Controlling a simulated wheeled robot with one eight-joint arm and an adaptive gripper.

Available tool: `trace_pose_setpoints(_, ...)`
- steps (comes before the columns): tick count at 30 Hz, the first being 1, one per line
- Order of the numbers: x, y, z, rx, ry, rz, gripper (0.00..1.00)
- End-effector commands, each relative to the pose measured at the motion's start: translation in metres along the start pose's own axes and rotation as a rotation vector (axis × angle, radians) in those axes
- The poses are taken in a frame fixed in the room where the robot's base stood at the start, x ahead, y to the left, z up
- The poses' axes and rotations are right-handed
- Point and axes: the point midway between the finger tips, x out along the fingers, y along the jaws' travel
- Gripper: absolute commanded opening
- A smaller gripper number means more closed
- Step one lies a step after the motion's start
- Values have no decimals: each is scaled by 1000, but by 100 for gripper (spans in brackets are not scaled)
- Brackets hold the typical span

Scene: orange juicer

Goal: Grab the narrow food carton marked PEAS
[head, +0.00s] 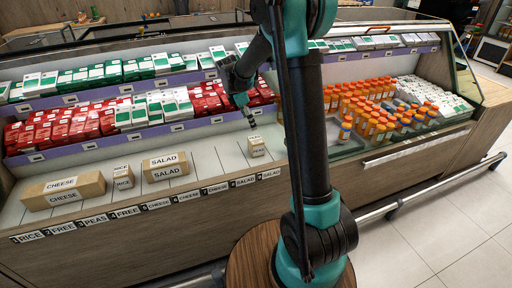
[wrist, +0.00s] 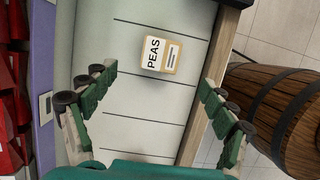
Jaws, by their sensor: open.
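The PEAS carton (head: 257,147) is a small tan box with white labels. It stands on the white lower shelf (head: 215,157) of the display case, right of the other cartons. In the wrist view the PEAS carton (wrist: 159,55) lies ahead of my gripper, between the lines of its fingers but beyond the tips. My gripper (head: 250,121) is above the carton in the head view. In the wrist view my gripper (wrist: 158,83) has its green fingers spread wide, with nothing between them.
A CHEESE carton (head: 62,190), a RICE carton (head: 123,177) and a SALAD carton (head: 166,167) stand to the left. Red packs (head: 60,130) fill the shelf behind. Orange-capped bottles (head: 372,122) stand at right. A wooden barrel (wrist: 275,110) is beyond the shelf edge.

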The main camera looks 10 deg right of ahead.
Motion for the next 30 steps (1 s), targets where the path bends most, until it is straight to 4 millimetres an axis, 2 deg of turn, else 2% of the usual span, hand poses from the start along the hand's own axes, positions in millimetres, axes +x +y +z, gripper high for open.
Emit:
trace_pose_setpoints(3,25,0,0,3,0,0,84)
trace_pose_setpoints(12,82,0,0,4,1,1,84)
trace_pose_setpoints(15,94,0,0,4,1,1,84)
trace_pose_setpoints(23,111,-1,-1,4,1,1,84)
trace_pose_setpoints(30,145,-2,-4,5,1,1,84)
